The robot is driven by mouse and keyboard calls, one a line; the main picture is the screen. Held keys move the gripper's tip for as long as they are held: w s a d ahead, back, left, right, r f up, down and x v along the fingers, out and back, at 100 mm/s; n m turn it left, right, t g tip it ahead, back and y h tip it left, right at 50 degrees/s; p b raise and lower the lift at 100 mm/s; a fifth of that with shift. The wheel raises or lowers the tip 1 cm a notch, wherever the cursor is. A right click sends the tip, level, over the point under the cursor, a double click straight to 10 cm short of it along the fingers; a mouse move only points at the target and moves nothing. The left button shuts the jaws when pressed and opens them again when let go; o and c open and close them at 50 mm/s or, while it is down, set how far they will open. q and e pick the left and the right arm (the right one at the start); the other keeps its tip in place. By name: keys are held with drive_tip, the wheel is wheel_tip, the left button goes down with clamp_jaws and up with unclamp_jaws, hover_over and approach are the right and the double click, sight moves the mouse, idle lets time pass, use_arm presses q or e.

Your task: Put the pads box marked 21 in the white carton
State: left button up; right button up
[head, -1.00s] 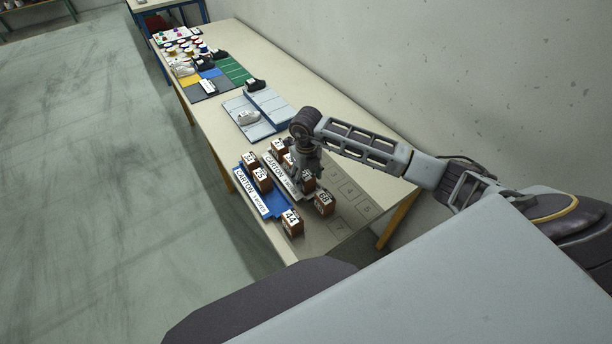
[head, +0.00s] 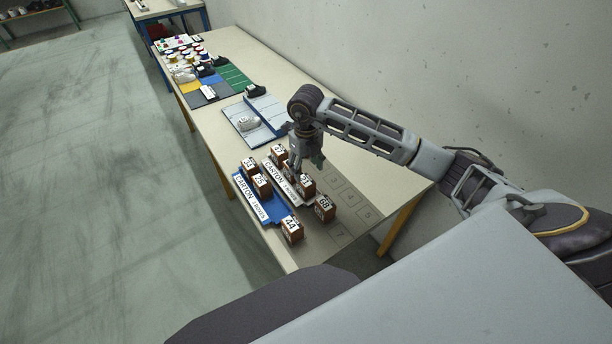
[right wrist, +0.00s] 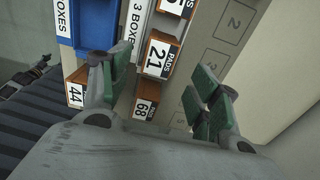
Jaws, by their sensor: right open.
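The brown pads box marked 21 (head: 307,183) stands upright, seemingly within the near end of the white carton (head: 274,171), right of its label; its far wall is hard to see. In the right wrist view, box 21 (right wrist: 159,57) sits beside the carton's "3 BOXES" label (right wrist: 130,22), with another pads box (right wrist: 178,7) above it in the picture. My right gripper (head: 308,168) is over box 21, open and apart from it. Its green-padded fingers (right wrist: 158,88) are spread with nothing between them. My left gripper is out of view.
A blue carton (head: 250,197) lies left of the white one, with boxes 34 (head: 249,164) and 25 (head: 262,184). Box 44 (head: 292,229) and box 68 (head: 325,208) stand at the near side. A numbered grey mat (head: 350,212) on the right has empty squares.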

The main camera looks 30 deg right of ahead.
sight(306, 180)
drive_tip(key=shift+r+b, duration=0.3)
drive_tip(key=shift+r, duration=2)
